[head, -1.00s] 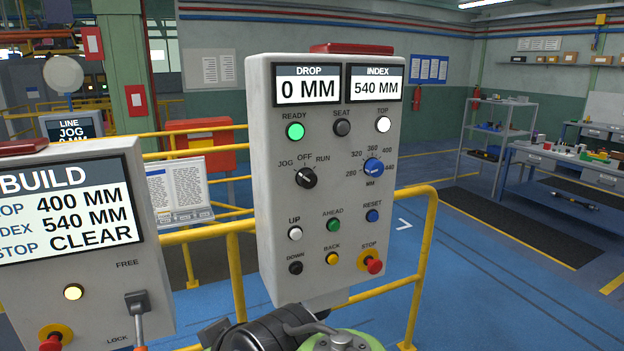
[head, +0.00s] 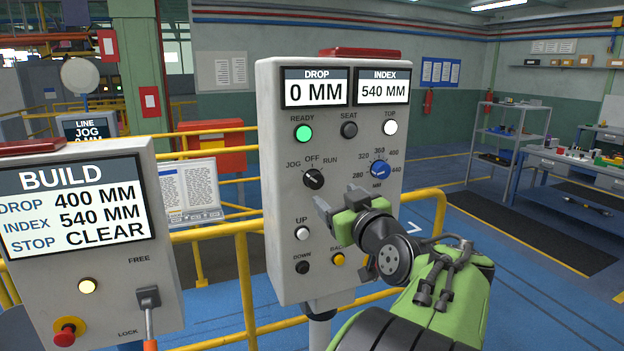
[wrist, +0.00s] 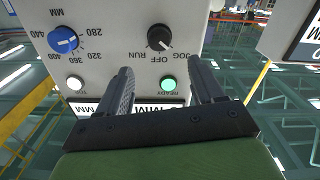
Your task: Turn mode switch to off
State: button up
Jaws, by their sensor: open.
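The mode switch (head: 313,179) is a round black knob on the grey control panel (head: 283,225), under the labels JOG, OFF and RUN. Its white mark points up-left toward JOG. It also shows upside down in the wrist view (wrist: 159,37), beyond the fingertips and roughly centred between them. My gripper (head: 333,203) is open and empty, in front of the panel, just below and right of the switch in the head view. My gripper and arm hide the lower right of the panel, including most of the AHEAD, RESET and STOP area.
A blue rotary knob (head: 380,169) sits right of the switch. The green READY lamp (head: 303,133) is above it and the white UP button (head: 302,233) below. A BUILD panel (head: 80,260) stands at left. A yellow rail (head: 243,285) runs behind the panels.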

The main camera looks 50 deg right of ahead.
aim_at(318, 181)
jog(key=p+x, duration=0.2)
jog(key=x, duration=0.8)
jog(key=shift+w+d, duration=0.15)
jog(key=c, duration=1.1)
jog(key=shift+o, duration=0.2)
jog(key=m+b, duration=0.1)
jog(key=m, duration=0.3)
jog(key=shift+m, duration=0.3)
jog(key=m, duration=0.5)
